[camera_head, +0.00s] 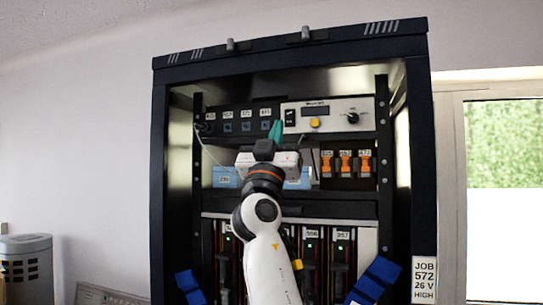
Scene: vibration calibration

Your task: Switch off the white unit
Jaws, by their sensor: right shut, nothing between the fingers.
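The white unit (335,109) sits at the upper right inside the black rack. Its face has a small dark display, a yellow button (315,123), a black knob (352,117) and a dark switch (290,117) at its left end. My right gripper (276,130) is shut and empty, its teal fingertips pointing up just left of and slightly below that switch. I cannot tell whether the fingertips touch the unit. My left gripper is not in view.
A black panel (228,125) with labelled sockets is left of the unit. Orange switches (345,163) sit below it. A blue box (226,177) is partly hidden behind my gripper. Modules with green lights fill the lower rack. A job card (424,280) hangs at the right.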

